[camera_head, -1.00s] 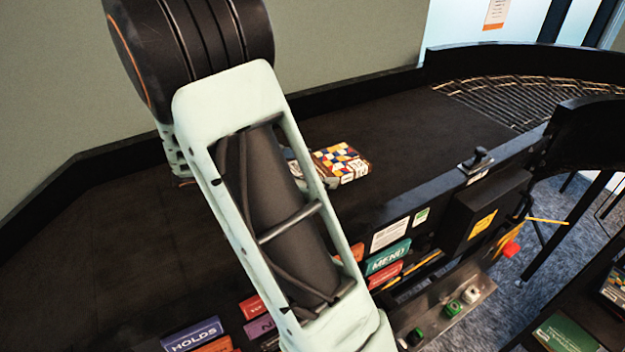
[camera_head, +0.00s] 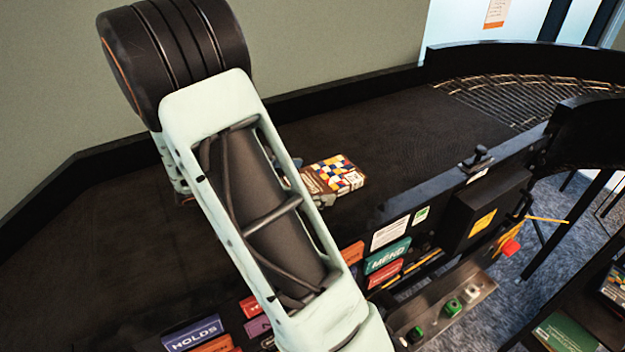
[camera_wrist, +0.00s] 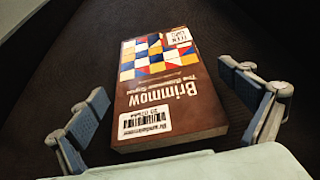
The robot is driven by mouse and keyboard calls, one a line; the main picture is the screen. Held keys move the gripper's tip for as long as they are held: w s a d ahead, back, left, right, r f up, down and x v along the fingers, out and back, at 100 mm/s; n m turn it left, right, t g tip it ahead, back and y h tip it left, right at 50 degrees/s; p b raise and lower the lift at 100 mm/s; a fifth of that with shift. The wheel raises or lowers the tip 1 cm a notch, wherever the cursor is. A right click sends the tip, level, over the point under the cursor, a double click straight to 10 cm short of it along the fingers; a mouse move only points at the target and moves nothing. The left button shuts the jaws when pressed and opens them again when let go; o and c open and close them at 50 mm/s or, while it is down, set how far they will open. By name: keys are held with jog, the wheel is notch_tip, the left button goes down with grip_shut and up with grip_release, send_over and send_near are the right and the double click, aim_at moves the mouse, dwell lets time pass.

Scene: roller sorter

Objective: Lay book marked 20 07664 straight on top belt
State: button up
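The book (camera_head: 345,172) has a brown cover with a blue, yellow, red and white checked pattern. It lies flat, cover up, on the dark top belt (camera_head: 420,135). In the wrist view the book (camera_wrist: 165,85) shows the title "Brimnow" upside down and a white barcode label whose small number seems to be 20 07664. My gripper (camera_wrist: 163,82) is open, one finger on each side of the book, with a gap on both sides. In the head view my arm hides most of the gripper.
A low black wall borders the belt at the back. A roller curve (camera_head: 520,100) lies at the far right. Along the front edge are coloured signs (camera_head: 388,255), a black box (camera_head: 485,213) and a red button (camera_head: 510,247). The belt right of the book is clear.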

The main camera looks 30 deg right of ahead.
jog(key=b+v, duration=0.1)
jog(key=v, duration=1.1)
jog(key=shift+r, duration=0.1)
